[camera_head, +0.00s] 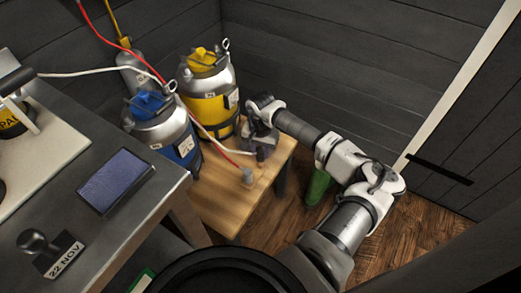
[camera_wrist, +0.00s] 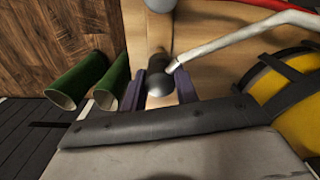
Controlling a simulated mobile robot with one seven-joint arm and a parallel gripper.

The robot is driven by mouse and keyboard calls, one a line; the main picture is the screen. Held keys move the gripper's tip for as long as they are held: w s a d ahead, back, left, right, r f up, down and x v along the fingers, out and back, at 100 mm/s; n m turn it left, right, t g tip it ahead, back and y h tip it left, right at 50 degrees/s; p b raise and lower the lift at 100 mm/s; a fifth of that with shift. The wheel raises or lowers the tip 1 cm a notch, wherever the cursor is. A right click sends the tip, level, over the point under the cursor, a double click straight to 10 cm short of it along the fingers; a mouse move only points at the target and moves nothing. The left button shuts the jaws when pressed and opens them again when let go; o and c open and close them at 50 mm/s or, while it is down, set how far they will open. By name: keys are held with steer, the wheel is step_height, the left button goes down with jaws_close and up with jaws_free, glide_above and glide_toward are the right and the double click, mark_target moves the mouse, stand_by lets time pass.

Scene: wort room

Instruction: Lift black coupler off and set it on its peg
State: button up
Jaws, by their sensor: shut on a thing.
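My gripper (camera_head: 262,143) is low over the right end of the wooden stand, beside the yellow keg (camera_head: 210,108). In the wrist view its two purple fingers (camera_wrist: 159,90) are shut on a dark, round-ended piece, the black coupler (camera_wrist: 158,76), with the white hose (camera_wrist: 230,44) running to it. Bare wood shows around the coupler; I cannot tell whether it touches a peg. A grey fitting (camera_head: 247,176) stands at the front of the stand, where the red hose (camera_head: 216,147) ends; a grey rounded part (camera_wrist: 160,4) also shows at the wrist view's top edge.
The blue keg (camera_head: 162,130) stands left of the yellow one, with a grey cylinder (camera_head: 132,72) behind. Green tubes (camera_head: 318,187) are right of the wooden stand (camera_head: 222,200). A steel table (camera_head: 140,205) with an ink pad (camera_head: 115,181) and stamp (camera_head: 48,255) is at left.

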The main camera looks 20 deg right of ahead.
steer(key=shift+f+b, duration=1)
steer(key=shift+b, duration=0.05)
stand_by(0.9)
steer(key=shift+f+b, duration=0.25)
steer(key=shift+b, duration=0.05)
stand_by(0.6)
stand_by(0.3)
steer(key=o, duration=1.6)
steer(key=shift+r+p, duration=1.65)
steer(key=shift+r, duration=1.85)
